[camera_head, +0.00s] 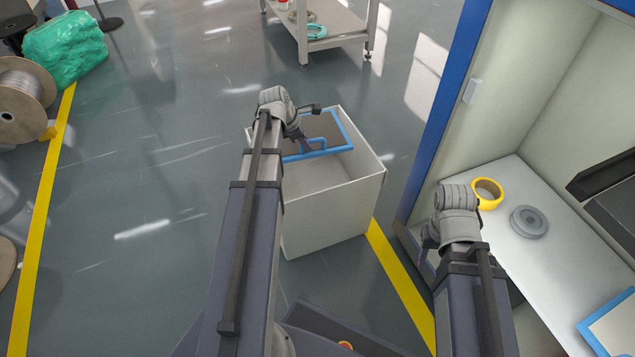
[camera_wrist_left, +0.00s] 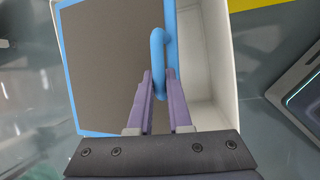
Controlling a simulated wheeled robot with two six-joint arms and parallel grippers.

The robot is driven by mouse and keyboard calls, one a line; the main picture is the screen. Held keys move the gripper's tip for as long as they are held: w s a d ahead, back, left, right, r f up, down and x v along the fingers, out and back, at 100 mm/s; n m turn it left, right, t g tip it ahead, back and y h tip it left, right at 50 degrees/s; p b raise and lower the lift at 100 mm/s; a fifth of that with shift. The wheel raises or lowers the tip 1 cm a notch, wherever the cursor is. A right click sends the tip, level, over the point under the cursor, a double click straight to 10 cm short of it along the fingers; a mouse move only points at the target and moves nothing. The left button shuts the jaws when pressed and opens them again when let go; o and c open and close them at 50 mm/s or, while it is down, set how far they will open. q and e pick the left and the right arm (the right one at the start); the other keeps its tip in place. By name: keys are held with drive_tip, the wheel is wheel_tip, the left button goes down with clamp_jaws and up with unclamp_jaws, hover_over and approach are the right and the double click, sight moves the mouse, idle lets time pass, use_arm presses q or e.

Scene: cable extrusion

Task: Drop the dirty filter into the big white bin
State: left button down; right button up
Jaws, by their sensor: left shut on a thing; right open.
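The dirty filter (camera_head: 328,128) is a brown-grey panel with a blue frame and a blue handle. My left gripper (camera_head: 308,147) is shut on its handle and holds it over the opening of the big white bin (camera_head: 335,213). In the left wrist view the filter (camera_wrist_left: 105,60) fills the upper left, with the bin's white wall (camera_wrist_left: 205,65) to its right. The fingers of my left gripper (camera_wrist_left: 158,92) are on either side of the blue handle. My right gripper (camera_head: 425,245) is beside the cabinet, partly hidden by its own wrist, with nothing seen in it.
A white cabinet shelf (camera_head: 545,255) at the right holds yellow tape (camera_head: 487,193), a grey disc (camera_head: 529,221) and another blue-framed panel (camera_head: 612,325). A cable spool (camera_head: 22,95) and green wrapped bundle (camera_head: 65,48) stand at the left. The floor left of the bin is clear.

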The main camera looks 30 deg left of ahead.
use_arm(q)
drive_tip(key=c, duration=0.8)
unclamp_jaws()
drive_tip(key=shift+o, duration=0.2)
drive_tip(key=shift+r, duration=0.15)
drive_tip(key=p+v, duration=0.7)
drive_tip(key=shift+s+r, duration=0.2)
drive_tip(key=shift+r, duration=0.05)
